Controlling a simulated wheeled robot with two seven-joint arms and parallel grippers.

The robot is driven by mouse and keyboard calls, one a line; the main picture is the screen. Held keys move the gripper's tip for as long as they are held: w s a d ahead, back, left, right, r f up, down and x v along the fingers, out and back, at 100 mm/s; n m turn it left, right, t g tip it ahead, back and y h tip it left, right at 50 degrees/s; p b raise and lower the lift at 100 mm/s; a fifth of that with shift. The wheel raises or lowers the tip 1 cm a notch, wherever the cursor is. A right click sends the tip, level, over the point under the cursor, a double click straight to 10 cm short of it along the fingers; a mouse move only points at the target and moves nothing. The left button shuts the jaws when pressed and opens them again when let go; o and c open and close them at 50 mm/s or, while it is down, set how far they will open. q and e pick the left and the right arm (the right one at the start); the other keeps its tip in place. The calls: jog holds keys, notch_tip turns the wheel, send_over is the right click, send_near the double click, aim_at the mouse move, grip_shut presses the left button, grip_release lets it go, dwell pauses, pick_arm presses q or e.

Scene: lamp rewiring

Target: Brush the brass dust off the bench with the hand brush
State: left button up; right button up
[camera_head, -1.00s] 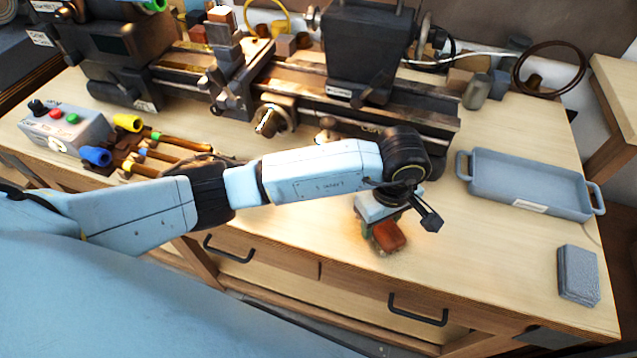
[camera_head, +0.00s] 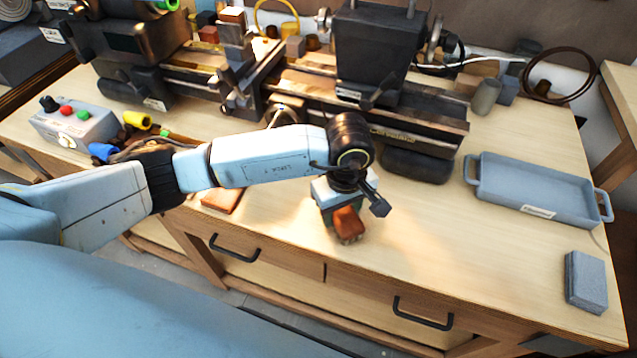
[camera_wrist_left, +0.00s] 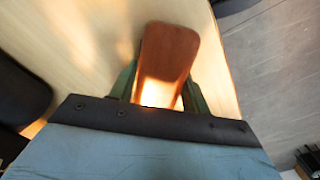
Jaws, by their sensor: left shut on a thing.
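My left gripper (camera_head: 343,205) is shut on the hand brush, low over the front part of the bench. The brush's reddish-brown wooden back (camera_head: 347,222) sticks out below the gripper in the head view. In the left wrist view the brush (camera_wrist_left: 168,50) sits between the two green fingers (camera_wrist_left: 160,90). The bench top (camera_head: 440,235) is pale wood. A faint tan tint on the wood right of the brush may be brass dust, but I cannot tell for sure. My right gripper is not in view.
A dark lathe (camera_head: 375,105) stands along the back. A blue-grey tray (camera_head: 535,188) and a grey block (camera_head: 585,282) are at the right. A control box (camera_head: 72,125) and screwdrivers are at the left. An orange-brown block (camera_head: 222,200) lies near the front edge. The right front bench is open.

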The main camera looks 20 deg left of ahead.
pick_arm(q)
jog(key=shift+a+b, duration=0.3)
jog(key=shift+a, duration=1.7)
jog(key=shift+s+r+p, duration=0.1)
jog(key=shift+r+p, duration=0.2)
notch_tip(320, 180, up, 2)
jog(key=shift+r+p, duration=1.75)
jog(key=shift+r, duration=1.05)
